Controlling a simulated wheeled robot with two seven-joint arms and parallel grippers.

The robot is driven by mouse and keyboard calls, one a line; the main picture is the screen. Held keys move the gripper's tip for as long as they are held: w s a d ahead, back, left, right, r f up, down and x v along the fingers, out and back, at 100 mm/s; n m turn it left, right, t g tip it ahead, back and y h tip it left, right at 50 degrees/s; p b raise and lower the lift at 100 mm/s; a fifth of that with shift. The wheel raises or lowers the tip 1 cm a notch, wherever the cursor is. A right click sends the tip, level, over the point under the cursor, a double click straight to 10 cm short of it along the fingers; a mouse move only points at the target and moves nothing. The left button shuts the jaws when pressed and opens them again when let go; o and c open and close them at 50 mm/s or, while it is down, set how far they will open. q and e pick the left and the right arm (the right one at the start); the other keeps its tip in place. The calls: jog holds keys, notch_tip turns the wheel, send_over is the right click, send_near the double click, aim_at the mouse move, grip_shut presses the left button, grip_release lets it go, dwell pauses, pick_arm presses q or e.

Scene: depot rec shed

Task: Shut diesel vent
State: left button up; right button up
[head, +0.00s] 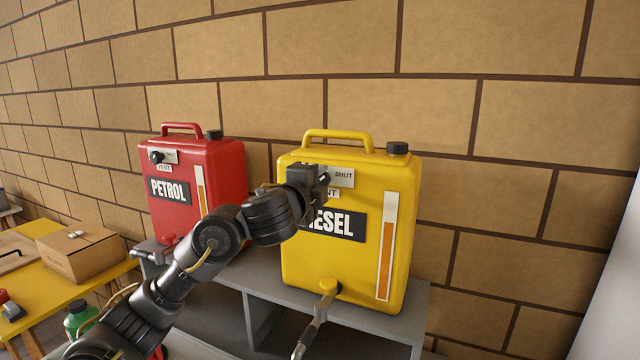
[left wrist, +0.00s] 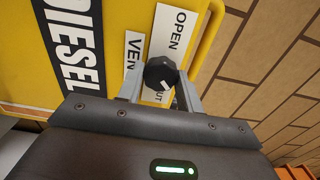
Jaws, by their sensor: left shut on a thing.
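The yellow diesel can (head: 345,255) stands on a grey bench. Its vent knob (left wrist: 160,73) is round and black, on a white plate (left wrist: 172,40) reading OPEN at one end and SHUT, partly hidden, at the other. A white mark on the knob lies on its side toward the SHUT letters. In the head view the knob (head: 324,178) is mostly covered by my left gripper (head: 318,180). My left gripper (left wrist: 160,85) is shut on the knob, one finger on each side. The DIESEL label (head: 338,224) is partly hidden by my arm. My right gripper is not in view.
A red petrol can (head: 222,165) with its own vent knob (head: 157,157) stands to the left on the bench (head: 375,322). A tap (head: 327,287) juts from the diesel can's lower front. A yellow table (head: 40,232) with a cardboard box (head: 82,252) is farther left. A brick wall (head: 480,130) is behind.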

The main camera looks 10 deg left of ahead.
pick_arm(q)
jog(key=o, duration=1)
jog(key=shift+s, duration=0.15)
jog(key=shift+s, duration=0.3)
jog(key=s+a+p, duration=0.2)
jog(key=s+p, duration=0.5)
jog(key=s, duration=0.2)
jog(key=shift+s, duration=0.4)
